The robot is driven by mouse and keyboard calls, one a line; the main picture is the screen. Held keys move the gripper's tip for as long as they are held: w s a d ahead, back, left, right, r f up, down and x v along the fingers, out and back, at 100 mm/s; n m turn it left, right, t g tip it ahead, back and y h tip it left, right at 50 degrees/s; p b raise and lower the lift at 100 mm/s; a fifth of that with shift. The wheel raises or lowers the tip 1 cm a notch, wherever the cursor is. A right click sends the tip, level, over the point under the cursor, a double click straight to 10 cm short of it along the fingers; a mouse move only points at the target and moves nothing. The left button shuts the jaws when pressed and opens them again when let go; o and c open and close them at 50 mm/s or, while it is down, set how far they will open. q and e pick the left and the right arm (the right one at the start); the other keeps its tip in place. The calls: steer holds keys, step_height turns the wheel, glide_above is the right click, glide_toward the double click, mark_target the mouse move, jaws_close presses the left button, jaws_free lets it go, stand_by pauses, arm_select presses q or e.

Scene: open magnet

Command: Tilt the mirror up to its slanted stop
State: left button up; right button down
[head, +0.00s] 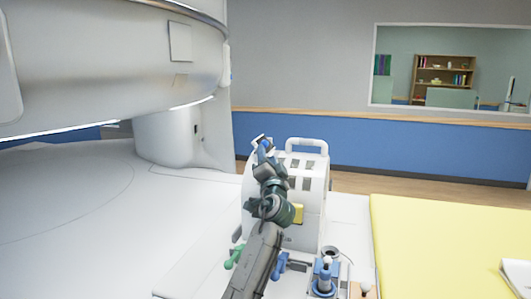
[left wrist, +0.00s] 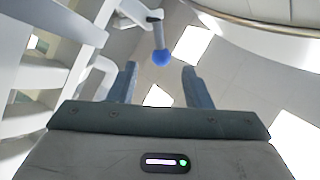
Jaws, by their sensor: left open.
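The white head coil (head: 312,190) stands on the table, with slots in its top and a loop handle at the back. My left gripper (head: 264,146) is at its upper left edge, seen from behind. In the left wrist view my left gripper (left wrist: 158,86) is open, with its two fingers apart. A blue ball knob (left wrist: 162,58) on a grey stem lies just beyond the fingertips, roughly between them, and nothing is gripped. The stem joins a white bracket. I cannot clearly make out the mirror's face or its tilt. My right gripper is not in view.
The large white magnet (head: 110,70) overhangs on the left. A yellow pad (head: 440,240) lies at the right. Blue fittings (head: 325,275) and a green-knobbed lever (head: 233,257) are in front of the coil. White coil bars (left wrist: 50,70) are close at the left in the wrist view.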

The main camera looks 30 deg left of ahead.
arm_select(q)
steer(key=v, duration=0.2)
steer(key=shift+s+d+f, duration=0.15)
steer(key=shift+s+d, duration=0.05)
steer(key=shift+s, duration=0.05)
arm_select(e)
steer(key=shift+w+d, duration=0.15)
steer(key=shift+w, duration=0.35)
